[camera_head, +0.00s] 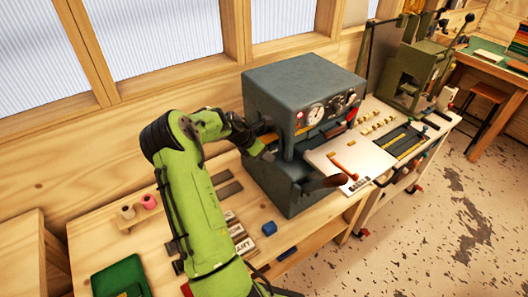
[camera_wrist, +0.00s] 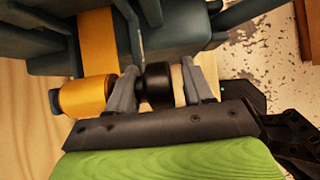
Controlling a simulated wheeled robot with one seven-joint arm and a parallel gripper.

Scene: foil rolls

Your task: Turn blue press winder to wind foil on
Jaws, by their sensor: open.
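The blue-grey press (camera_head: 300,85) stands on the wooden bench in the head view, with dials and a red light on its front. In the wrist view, a gold foil roll (camera_wrist: 84,97) sits at the press's side, and a gold foil strip (camera_wrist: 97,42) runs up from it into the press. The black winder knob (camera_wrist: 155,88) is in line with the roll. My gripper (camera_wrist: 161,68) is open, with one finger on each side of the knob; I cannot tell whether either touches it. In the head view my gripper (camera_head: 257,143) is at the press's left side, partly hidden.
A green machine (camera_head: 412,75) stands at the back right.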

